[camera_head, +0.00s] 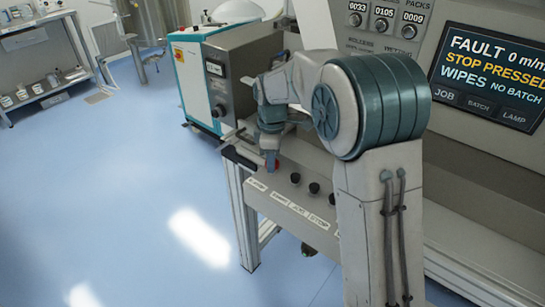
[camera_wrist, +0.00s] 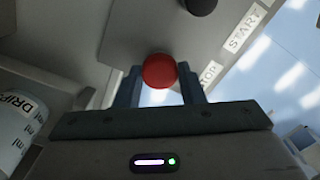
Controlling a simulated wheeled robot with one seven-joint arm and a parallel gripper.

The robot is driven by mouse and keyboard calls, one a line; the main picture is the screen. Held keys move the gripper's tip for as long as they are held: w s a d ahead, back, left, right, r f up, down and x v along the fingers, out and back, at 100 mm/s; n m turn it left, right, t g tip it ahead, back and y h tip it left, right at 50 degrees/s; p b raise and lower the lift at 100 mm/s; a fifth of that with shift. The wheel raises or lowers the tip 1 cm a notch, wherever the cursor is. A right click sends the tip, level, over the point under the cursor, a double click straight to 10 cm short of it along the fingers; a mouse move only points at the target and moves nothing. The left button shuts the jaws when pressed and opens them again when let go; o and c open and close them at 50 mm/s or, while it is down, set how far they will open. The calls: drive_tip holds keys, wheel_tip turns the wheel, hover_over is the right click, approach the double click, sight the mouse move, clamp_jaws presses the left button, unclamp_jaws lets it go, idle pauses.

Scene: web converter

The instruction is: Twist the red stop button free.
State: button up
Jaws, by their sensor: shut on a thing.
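The red stop button (camera_wrist: 159,71) sits between the two fingers of my gripper (camera_wrist: 160,88) in the wrist view, and the fingers are shut on it. My arm covers part of the panel. The display (camera_head: 490,62) on the machine reads FAULT, STOP PRESSED.
Black knobs (camera_head: 314,188) stand along the panel to the right of the red button, above white labels. A teal and white cabinet (camera_head: 195,80) stands behind. A jar marked DRIF (camera_wrist: 15,125) shows at left in the wrist view. The blue floor (camera_head: 110,200) is clear.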

drive_tip(key=shift+m, duration=2.1)
drive_tip(key=o, duration=1)
wheel_tip(320, 180, up, 14)
drive_tip(key=p, duration=0.1)
drive_tip(key=shift+f, duration=0.1)
